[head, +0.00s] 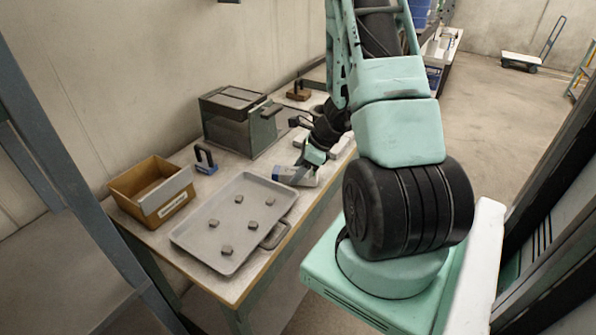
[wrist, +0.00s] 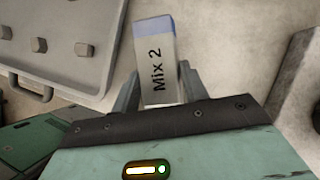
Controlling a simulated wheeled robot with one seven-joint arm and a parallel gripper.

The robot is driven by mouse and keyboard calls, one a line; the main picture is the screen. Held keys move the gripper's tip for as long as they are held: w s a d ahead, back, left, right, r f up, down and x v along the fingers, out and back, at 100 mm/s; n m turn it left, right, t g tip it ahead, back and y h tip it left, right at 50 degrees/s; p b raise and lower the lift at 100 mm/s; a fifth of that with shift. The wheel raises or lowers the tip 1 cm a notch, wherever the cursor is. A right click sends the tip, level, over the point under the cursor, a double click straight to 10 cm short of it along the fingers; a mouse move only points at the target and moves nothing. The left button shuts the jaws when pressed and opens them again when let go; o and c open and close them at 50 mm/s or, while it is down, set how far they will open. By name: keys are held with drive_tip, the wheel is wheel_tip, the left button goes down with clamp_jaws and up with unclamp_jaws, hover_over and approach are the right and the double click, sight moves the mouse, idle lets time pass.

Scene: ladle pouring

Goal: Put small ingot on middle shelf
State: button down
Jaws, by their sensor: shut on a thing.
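My gripper (wrist: 158,85) is shut on a pale block (wrist: 160,62) with a blue end and the label "Mix 2". The block also shows in the head view (head: 296,176), beside the tray's right edge and at or just above the table. Several small dark grey blocks, which may be small ingots, lie apart on the grey tray (head: 190,237); one is near the tray's middle (head: 252,226). I cannot make out a middle shelf for certain.
A brown bin (head: 125,187) with a label stands left of the tray. A grey-green box machine (head: 225,130) stands behind it on the table (head: 217,283). A blue-grey frame post (head: 75,190) stands at left, dark framing at right.

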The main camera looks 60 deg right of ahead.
drive_tip(key=shift+f, duration=0.15)
drive_tip(key=c, duration=0.7)
unclamp_jaws()
drive_tip(key=shift+c, duration=0.2)
drive_tip(key=shift+s+d+r, duration=0.15)
drive_tip(key=shift+d+r, duration=0.05)
drive_tip(key=shift+r, duration=0.35)
drive_tip(key=p+v, duration=0.1)
drive_tip(key=v, duration=1)
